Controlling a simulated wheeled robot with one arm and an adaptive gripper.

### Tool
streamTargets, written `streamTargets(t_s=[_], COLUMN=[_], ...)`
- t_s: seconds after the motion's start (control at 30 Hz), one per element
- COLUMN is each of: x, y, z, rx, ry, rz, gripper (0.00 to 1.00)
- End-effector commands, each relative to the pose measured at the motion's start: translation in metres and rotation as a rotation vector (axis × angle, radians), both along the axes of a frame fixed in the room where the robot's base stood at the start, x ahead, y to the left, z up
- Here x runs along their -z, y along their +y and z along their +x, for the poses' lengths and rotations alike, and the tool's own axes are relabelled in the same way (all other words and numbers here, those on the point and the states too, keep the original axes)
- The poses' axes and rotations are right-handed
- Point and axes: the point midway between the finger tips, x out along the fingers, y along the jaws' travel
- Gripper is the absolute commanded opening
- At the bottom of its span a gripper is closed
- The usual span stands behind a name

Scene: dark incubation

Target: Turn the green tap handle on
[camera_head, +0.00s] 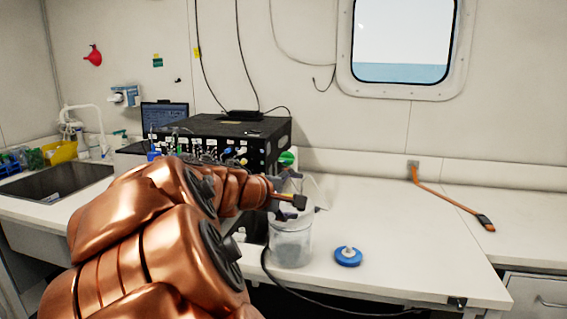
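A green and white round part (288,157) shows just right of the black box (222,135) on the counter. It may be the green tap handle, but it is small and I cannot make out its shape or setting. My copper-coloured arm reaches in from the lower left and hides part of the box's front. My gripper (291,202) is at the arm's far end, in front of and below the green part and apart from it in the picture. Its dark fingers are small and partly overlap the clear container, so their opening is unclear. I see nothing held.
A clear container (291,243) stands on the white counter under my gripper. A blue round lid (348,257) lies to its right. A black cable runs along the front edge. An orange strap (445,197) lies further right. A sink (58,188) is at the left. The right counter is mostly bare.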

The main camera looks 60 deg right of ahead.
Motion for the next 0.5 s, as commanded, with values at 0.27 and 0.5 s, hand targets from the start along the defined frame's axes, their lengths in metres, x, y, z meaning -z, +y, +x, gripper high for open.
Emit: streamTargets(t_s=[0.27, 0.5], x=[-0.076, -0.069], y=[-0.096, -0.158], z=[0.056, 0.125], rx=[-0.144, -0.334], ry=[0.394, 0.824], rz=[-0.353, -0.506], gripper=[0.83, 0.83])
